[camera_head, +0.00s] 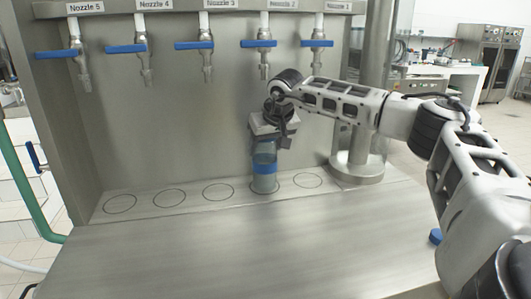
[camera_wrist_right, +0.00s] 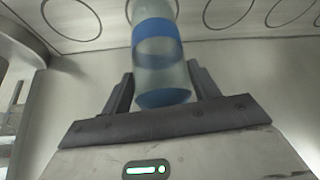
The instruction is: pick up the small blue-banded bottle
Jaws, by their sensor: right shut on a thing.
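The small bottle (camera_head: 264,181) is clear with a blue band and a blue top. It is upright at the second marked circle from the right, below Nozzle 2. I cannot tell whether its base touches the surface. My right gripper (camera_head: 268,139) comes down over its upper part and is shut on it. In the right wrist view the bottle (camera_wrist_right: 160,48) sits between the two dark fingers of the right gripper (camera_wrist_right: 162,92), with the blue band beyond the fingertips. My left gripper is not in view.
A row of nozzles with blue handles, such as Nozzle 3 (camera_head: 205,46), hangs above the marked circles. A metal column (camera_head: 357,165) stands right of the circles. The front steel surface (camera_head: 220,245) is clear. A blue object (camera_head: 435,236) shows partly beside my right arm.

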